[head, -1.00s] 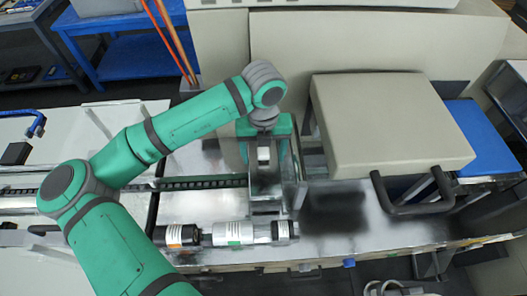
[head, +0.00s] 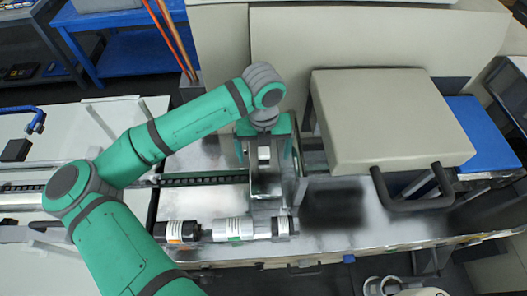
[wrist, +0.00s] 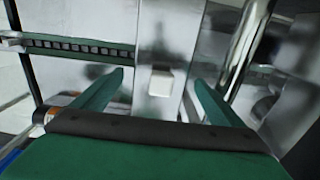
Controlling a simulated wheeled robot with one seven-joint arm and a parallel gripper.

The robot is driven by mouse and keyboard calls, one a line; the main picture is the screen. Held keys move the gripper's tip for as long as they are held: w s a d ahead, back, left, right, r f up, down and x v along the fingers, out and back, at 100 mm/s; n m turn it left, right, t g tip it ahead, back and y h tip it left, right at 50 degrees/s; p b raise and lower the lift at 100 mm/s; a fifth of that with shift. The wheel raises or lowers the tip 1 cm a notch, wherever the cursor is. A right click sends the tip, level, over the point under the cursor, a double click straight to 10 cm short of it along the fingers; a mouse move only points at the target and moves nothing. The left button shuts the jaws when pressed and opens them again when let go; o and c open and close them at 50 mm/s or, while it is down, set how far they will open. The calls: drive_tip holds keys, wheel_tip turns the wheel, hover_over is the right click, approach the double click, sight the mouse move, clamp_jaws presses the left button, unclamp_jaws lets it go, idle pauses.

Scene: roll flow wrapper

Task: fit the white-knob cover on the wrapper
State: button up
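The cover is a shiny metal piece (head: 266,184) with a small white knob (head: 264,153), standing on the wrapper's metal deck in the head view. In the wrist view, the white knob (wrist: 160,82) sticks out from the upright metal face of the cover (wrist: 166,32). My gripper (head: 265,152) is over the cover, and its green fingers show in the wrist view (wrist: 159,84) to the left and right of the knob. The fingers are wide apart, with clear gaps to the knob. The lower part of the cover is hidden behind my gripper body in the wrist view.
A beige box-shaped hood (head: 385,120) with a dark handle (head: 412,192) stands just right of the cover. Motor cylinders (head: 232,229) lie in front. A chain conveyor (head: 205,180) runs in from the left. The deck between cover and hood is narrow.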

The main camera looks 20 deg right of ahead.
wheel_tip(320, 180, up, 11)
idle(0.8)
drive_tip(key=shift+f, duration=0.1)
idle(0.4)
